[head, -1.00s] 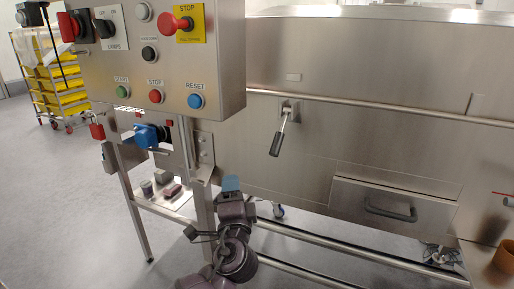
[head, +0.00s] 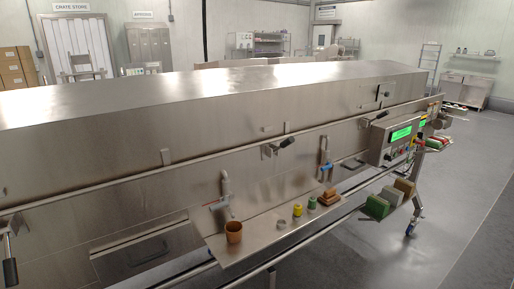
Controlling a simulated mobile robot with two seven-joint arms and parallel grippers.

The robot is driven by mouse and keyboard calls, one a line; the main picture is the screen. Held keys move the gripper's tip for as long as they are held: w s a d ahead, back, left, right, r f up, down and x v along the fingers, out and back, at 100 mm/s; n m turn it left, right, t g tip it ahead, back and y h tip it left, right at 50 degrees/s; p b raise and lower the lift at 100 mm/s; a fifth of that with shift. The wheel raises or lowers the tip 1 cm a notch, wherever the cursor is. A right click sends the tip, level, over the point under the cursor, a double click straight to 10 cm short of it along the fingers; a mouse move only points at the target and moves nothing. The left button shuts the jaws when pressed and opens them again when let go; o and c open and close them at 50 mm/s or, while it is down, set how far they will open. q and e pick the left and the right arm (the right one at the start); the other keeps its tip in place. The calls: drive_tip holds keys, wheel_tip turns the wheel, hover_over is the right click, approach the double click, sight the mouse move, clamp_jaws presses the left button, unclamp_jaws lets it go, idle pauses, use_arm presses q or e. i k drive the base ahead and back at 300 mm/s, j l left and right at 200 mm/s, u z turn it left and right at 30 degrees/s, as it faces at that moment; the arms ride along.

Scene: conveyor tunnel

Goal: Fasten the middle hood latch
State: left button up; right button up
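The long stainless hood (head: 230,105) runs across the head view and looks lowered onto the tunnel body. The middle hood latch (head: 268,150) is on the body below the rail. Its dark handle (head: 287,142) sticks out to the right and slightly up, unlike the left latch. The left latch (head: 9,262) is at the left edge with its black handle hanging down. Another dark handle (head: 381,115), probably the right latch, lies near the display box, roughly level. Whether the middle latch's hook is engaged is too small to tell. Neither of my grippers is in view.
A shelf (head: 262,232) below the middle latch holds an orange-brown cup (head: 233,232), small yellow and green pieces and brown blocks (head: 328,197). A drawer (head: 150,252) is lower left. Open floor (head: 440,230) lies right.

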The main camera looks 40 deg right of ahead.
sight(288, 141)
drive_tip(key=i+l+z, duration=0.1)
drive_tip(key=l, duration=0.3)
drive_tip(key=i+l+z, duration=0.1)
drive_tip(key=l, duration=0.35)
drive_tip(key=i+l+z, duration=0.15)
drive_tip(key=l, duration=0.25)
drive_tip(key=i+l+z, duration=0.1)
drive_tip(key=l, duration=0.3)
drive_tip(key=i+l+z, duration=0.1)
drive_tip(key=l, duration=0.25)
drive_tip(key=i, duration=0.1)
